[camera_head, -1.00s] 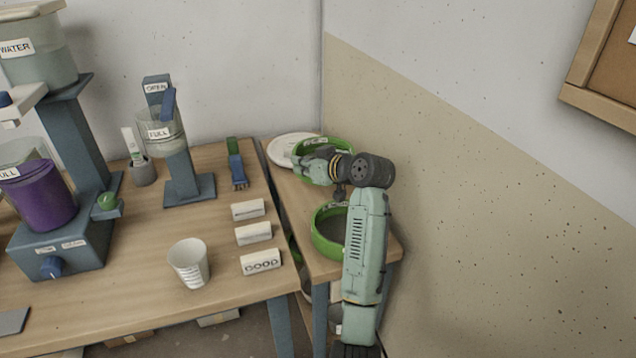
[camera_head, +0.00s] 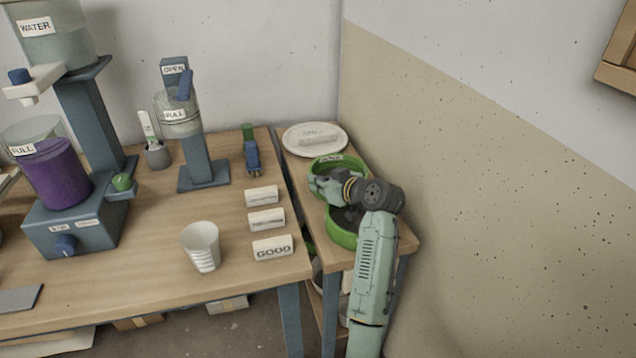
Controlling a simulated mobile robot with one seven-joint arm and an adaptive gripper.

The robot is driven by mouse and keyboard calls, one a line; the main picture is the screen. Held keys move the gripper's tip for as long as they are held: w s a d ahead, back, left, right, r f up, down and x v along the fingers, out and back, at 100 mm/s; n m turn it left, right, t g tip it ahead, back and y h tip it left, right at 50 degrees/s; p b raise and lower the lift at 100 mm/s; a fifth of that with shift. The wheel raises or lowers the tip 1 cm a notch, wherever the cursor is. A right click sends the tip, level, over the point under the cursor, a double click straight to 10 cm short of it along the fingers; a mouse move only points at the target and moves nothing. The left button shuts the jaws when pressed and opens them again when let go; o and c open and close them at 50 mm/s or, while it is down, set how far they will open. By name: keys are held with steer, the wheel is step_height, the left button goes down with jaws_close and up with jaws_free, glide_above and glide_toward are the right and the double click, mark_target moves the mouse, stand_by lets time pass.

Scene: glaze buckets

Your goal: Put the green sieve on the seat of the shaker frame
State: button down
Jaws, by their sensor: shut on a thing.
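A green sieve (camera_head: 340,165), a round ring with a small white label, is on or just above the narrow side table at the right. My gripper (camera_head: 317,184) is shut on its near left side; the fingers are small and partly merge with the rim. A second green ring (camera_head: 341,238) with a dark inside stands nearer the table's front, partly behind my wrist and forearm. The held sieve's near edge overlaps it in the view; I cannot tell whether they touch. I cannot clearly make out the shaker frame or its seat.
A white plate (camera_head: 296,142) with a pale block lies at the side table's back. The wall is close at its right. The left table (camera_head: 150,285) holds a white cup (camera_head: 201,246), labelled blocks (camera_head: 267,219), a blue stand (camera_head: 202,168) and a purple bucket (camera_head: 56,176).

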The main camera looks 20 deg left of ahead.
steer(key=c, duration=1.8)
jaws_free()
steer(key=shift+f, duration=0.1)
steer(key=b+v, duration=0.2)
steer(key=v, duration=0.5)
steer(key=shift+s+d+r, duration=0.15)
steer(key=shift+d+r, duration=0.05)
steer(key=shift+r, duration=0.05)
